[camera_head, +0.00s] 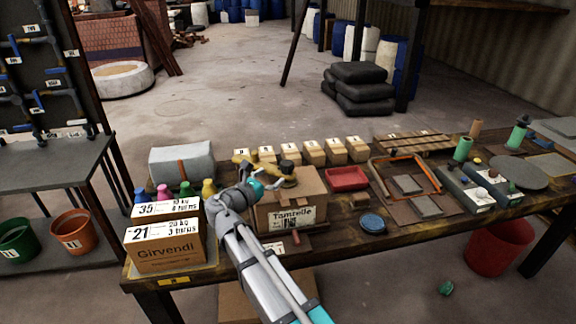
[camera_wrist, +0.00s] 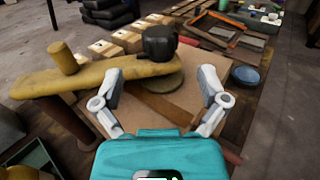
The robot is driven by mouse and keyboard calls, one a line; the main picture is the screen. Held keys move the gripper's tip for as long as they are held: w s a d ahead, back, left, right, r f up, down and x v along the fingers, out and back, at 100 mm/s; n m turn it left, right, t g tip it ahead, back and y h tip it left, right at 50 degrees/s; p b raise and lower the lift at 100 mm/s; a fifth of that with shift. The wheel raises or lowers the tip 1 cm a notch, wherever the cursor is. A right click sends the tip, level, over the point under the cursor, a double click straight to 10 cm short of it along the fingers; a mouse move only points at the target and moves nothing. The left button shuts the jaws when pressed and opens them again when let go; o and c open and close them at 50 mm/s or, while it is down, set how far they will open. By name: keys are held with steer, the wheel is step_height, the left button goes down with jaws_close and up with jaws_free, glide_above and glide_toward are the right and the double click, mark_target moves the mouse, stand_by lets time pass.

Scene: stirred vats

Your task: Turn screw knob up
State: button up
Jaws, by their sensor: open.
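A black knob (camera_wrist: 160,42) sits on top of a yellow beam (camera_wrist: 95,78) in the wrist view; I take it for the screw knob. A round disc (camera_wrist: 162,84) lies under the beam's end. In the head view the knob (camera_head: 287,167) is small, above a cardboard box (camera_head: 293,205) marked Tamtelle. My gripper (camera_wrist: 160,74) is open and empty. Its two fingers point toward the knob, one to each side in the picture, and the knob appears beyond the fingertips. In the head view my gripper (camera_head: 262,182) is over the box, left of the knob.
A row of small cartons (camera_head: 290,153) lines the back. A red tray (camera_head: 346,179) and blue dish (camera_head: 372,222) lie right of the box. The table front between them has free room.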

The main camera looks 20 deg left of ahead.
mark_target(283, 169)
steer(key=shift+x, duration=3.9)
steer(key=c, duration=1.2)
steer(key=shift+o, duration=0.2)
